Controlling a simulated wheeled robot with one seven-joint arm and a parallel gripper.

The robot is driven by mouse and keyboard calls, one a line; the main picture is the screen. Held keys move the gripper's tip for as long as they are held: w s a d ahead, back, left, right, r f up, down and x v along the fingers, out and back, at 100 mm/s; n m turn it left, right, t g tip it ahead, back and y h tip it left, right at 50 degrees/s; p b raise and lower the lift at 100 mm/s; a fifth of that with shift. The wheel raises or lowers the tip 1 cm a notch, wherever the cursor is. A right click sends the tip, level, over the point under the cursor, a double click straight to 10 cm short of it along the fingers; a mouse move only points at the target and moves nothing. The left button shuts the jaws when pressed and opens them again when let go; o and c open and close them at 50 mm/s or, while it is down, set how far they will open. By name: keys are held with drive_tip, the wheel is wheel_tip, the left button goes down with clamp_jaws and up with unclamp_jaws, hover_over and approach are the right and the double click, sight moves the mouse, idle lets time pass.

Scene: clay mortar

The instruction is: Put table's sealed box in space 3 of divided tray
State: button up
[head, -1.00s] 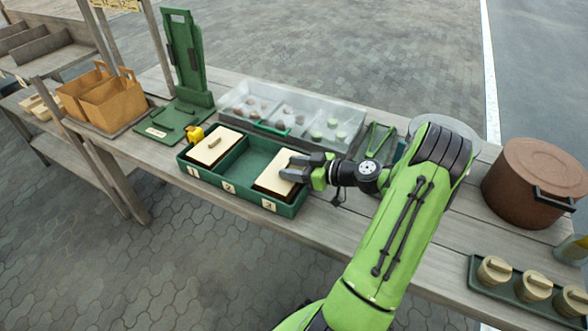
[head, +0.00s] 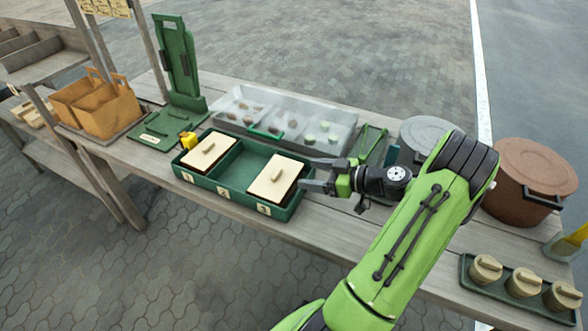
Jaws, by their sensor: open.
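The green divided tray (head: 232,198) sits on the table with spaces labelled 1, 2 and 3 along its front. A sealed box (head: 275,181) with a cream lid and a small handle sits in space 3, slightly tilted or raised at its right side as far as I can see. Another lidded box (head: 208,152) sits in space 1. Space 2 in the middle is empty. My gripper (head: 308,174) is open, just right of the box in space 3, apart from its handle. Whether a finger touches the lid's edge I cannot tell.
A clear-lidded case (head: 285,115) stands behind the tray. A green stand (head: 180,60), a yellow item (head: 188,140) and brown carriers (head: 100,104) are to the left. A brown pot (head: 530,180) and a rack of small jars (head: 523,284) are to the right.

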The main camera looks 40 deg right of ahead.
drive_tip(key=v, duration=0.4)
drive_tip(key=w+a+r+g, duration=0.2)
drive_tip(key=a+g, duration=0.1)
drive_tip(key=a, duration=0.3)
drive_tip(key=w+a+r+n+g, duration=0.1)
drive_tip(key=w+a+g, duration=0.15)
drive_tip(key=a, duration=0.35)
drive_tip(key=w+a+r+g, duration=0.1)
drive_tip(key=a+r+g, duration=0.15)
drive_tip(key=a, duration=0.35)
drive_tip(key=s+a+r+m+h, duration=0.2)
drive_tip(key=s+a+r, duration=0.1)
drive_tip(key=s+a, duration=0.3)
drive_tip(key=s+a+r+m+h, duration=0.3)
drive_tip(key=s+a, duration=0.3)
drive_tip(key=s, duration=0.2)
drive_tip(key=shift+s+r, duration=0.4)
drive_tip(key=shift+r, duration=0.2)
drive_tip(key=shift+r+p, duration=0.1)
drive_tip(key=shift+p, duration=0.2)
wheel_tip(320, 180, up, 11)
drive_tip(key=p, duration=1.1)
